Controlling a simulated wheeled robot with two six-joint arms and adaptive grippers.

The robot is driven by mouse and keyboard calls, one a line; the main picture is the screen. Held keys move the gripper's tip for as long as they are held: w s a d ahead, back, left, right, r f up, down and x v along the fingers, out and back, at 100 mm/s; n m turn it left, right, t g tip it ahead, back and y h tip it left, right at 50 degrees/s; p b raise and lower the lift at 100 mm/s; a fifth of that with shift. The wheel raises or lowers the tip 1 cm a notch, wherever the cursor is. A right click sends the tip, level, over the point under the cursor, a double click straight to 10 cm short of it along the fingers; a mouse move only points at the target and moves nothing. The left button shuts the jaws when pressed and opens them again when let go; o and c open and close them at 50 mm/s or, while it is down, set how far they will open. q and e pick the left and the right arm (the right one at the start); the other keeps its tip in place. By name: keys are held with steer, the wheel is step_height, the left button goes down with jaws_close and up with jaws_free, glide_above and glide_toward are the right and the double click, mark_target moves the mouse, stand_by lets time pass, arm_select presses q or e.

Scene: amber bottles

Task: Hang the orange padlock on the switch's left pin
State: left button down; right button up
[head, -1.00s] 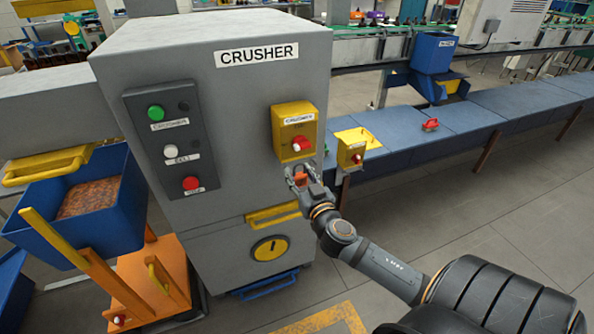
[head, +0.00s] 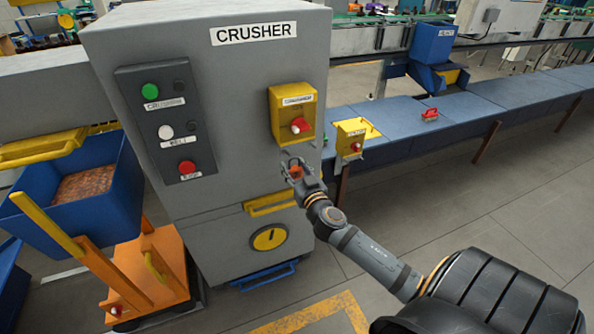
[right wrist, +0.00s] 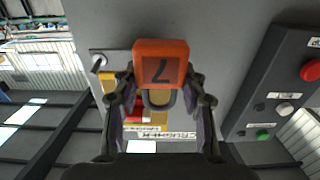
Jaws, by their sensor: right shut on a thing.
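The orange padlock (right wrist: 161,62), marked with a 7, is held between the fingers of my right gripper (right wrist: 160,100), with its shackle showing between them. In the head view my right gripper (head: 296,168) is shut on the padlock (head: 296,172), close to the crusher's front and just below its yellow switch box (head: 292,117). The switch has a red and white knob. In the right wrist view the switch is upside down and partly hidden behind the padlock and fingers. My left gripper is not in view.
A grey button panel (head: 165,122) is on the crusher, left of the switch. A second yellow switch box (head: 351,140) stands right of my gripper by the blue conveyor (head: 385,115). A red object (head: 430,114) lies on the conveyor. A blue bin (head: 75,200) is at left. Floor at right is clear.

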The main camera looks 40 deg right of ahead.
steer(key=shift+p+x, duration=0.65)
steer(key=shift+x, duration=1.7)
steer(key=shift+d+f+b, duration=0.1)
steer(key=shift+f+b, duration=0.15)
steer(key=shift+b, duration=0.5)
steer(key=shift+d, duration=0.15)
jaws_close()
steer(key=shift+w, duration=0.1)
